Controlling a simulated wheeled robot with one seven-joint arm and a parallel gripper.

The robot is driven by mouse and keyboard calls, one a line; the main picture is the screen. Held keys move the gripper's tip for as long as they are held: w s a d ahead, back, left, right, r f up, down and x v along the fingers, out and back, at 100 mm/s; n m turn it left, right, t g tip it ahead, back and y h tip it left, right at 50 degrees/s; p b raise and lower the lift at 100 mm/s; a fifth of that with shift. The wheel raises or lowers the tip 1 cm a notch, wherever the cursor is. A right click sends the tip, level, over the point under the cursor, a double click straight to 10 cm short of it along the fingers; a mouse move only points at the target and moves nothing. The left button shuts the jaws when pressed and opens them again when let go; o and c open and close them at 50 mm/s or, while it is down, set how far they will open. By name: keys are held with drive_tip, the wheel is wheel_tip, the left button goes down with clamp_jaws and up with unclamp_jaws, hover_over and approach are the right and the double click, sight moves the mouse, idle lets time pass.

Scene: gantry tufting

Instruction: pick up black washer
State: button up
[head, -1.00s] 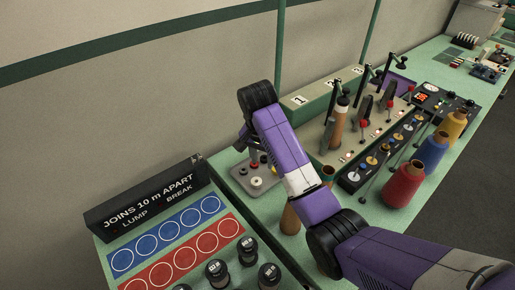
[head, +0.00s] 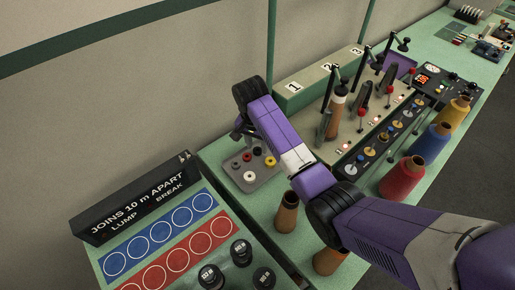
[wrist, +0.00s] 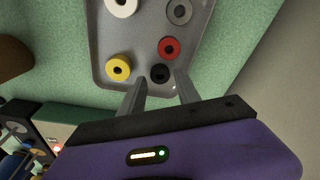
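The black washer (wrist: 160,73) lies on a grey tray (wrist: 135,40) near its edge, close to my gripper. It is the darkest of several washers there; I cannot make it out in the head view. My gripper (wrist: 160,81) is open and empty, its two fingertips on either side of the black washer in the picture, apart from each other. Their height above the tray is hard to tell. In the head view the tray (head: 262,181) lies on the green bench, with my gripper (head: 240,134) over its far side, fingers mostly hidden.
A red washer (wrist: 169,48) sits close to the black one. A yellow washer (wrist: 118,67), a white washer (wrist: 121,7) and a grey washer (wrist: 179,11) share the tray. The black sign box (head: 135,203) stands left, and a brown cone (head: 287,213) stands right of the tray.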

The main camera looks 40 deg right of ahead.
drive_tip(key=shift+d+f, duration=0.1)
drive_tip(key=shift+f, duration=0.75)
drive_tip(key=shift+c, duration=0.2)
clamp_jaws()
